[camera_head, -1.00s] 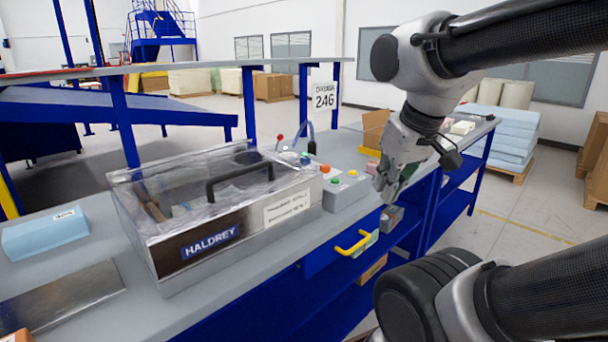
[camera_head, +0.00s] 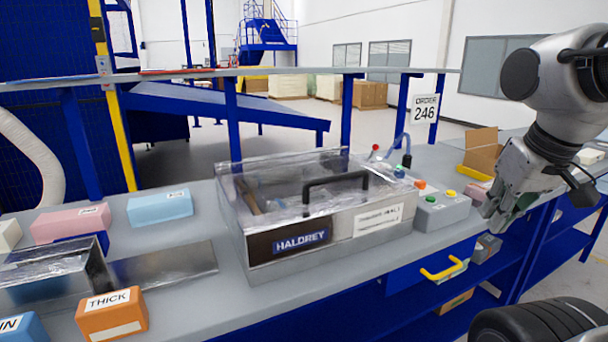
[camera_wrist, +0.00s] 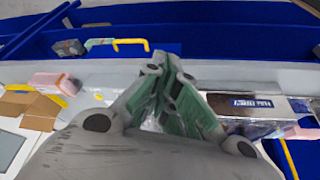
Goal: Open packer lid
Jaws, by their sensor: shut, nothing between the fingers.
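The packer is a metal box (camera_head: 262,272) labelled HALDREY on the grey bench, with a clear lid (camera_head: 270,181) that lies shut over it. A black bar handle (camera_head: 336,181) stands on the lid. My gripper (camera_head: 492,222) is shut and empty, to the right of the packer, past the button box, near the bench's front edge. In the wrist view my gripper (camera_wrist: 166,58) has its fingertips together, and the packer's label (camera_wrist: 252,103) shows to their right.
A button box (camera_head: 440,208) stands right of the packer. A yellow drawer handle (camera_head: 441,269) juts from the bench front. Foam blocks, including an orange one (camera_head: 111,315) and a blue one (camera_head: 160,207), lie left. An open carton (camera_head: 481,150) stands at the right.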

